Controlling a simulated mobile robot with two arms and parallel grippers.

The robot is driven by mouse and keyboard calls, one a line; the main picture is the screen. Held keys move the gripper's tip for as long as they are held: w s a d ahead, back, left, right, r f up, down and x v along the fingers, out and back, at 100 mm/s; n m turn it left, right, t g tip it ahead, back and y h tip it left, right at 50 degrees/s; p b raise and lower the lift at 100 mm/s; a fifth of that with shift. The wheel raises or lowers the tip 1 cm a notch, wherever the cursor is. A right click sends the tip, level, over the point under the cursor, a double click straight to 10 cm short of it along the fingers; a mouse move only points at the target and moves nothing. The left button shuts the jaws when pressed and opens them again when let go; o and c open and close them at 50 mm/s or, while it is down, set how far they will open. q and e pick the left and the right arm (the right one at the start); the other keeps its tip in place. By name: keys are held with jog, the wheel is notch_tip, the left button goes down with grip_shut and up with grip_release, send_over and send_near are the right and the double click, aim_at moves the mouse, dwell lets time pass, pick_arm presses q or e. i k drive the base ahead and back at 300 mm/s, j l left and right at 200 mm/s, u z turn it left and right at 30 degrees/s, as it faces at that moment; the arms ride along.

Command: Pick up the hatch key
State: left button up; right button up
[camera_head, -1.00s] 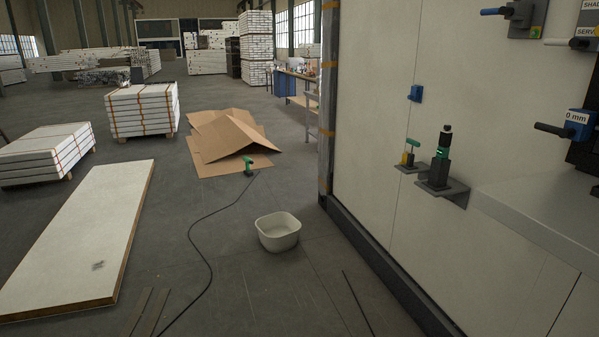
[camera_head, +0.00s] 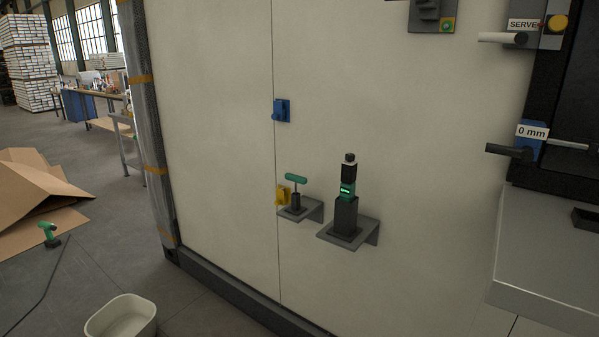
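What looks like the hatch key (camera_head: 296,179) has a green T-shaped handle. It stands upright in a dark holder on a small grey wall shelf (camera_head: 298,213), low on the white wall panel. A yellow piece (camera_head: 282,195) sits at the left of that shelf. To the right, a black tool with a green lit display (camera_head: 348,190) stands upright on a second, larger grey shelf (camera_head: 352,236). Neither of my grippers is in the picture.
A blue wall bracket (camera_head: 281,110) is above the shelves. At right are black handles (camera_head: 510,151), a "0 mm" label and a grey ledge (camera_head: 545,265). A white tub (camera_head: 122,318), a green cordless-looking tool (camera_head: 49,235) and cardboard (camera_head: 38,190) lie on the floor at left.

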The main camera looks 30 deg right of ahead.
aim_at(293, 177)
jog(key=i+j+z, duration=0.1)
jog(key=i+z, duration=0.2)
jog(key=z, duration=0.15)
jog(key=i+j+z, duration=0.2)
jog(key=z, duration=0.2)
jog(key=i+j+z, duration=0.3)
jog(key=z, duration=0.15)
jog(key=i+j+z, duration=0.25)
jog(key=j+z, duration=0.2)
jog(key=l, duration=0.05)
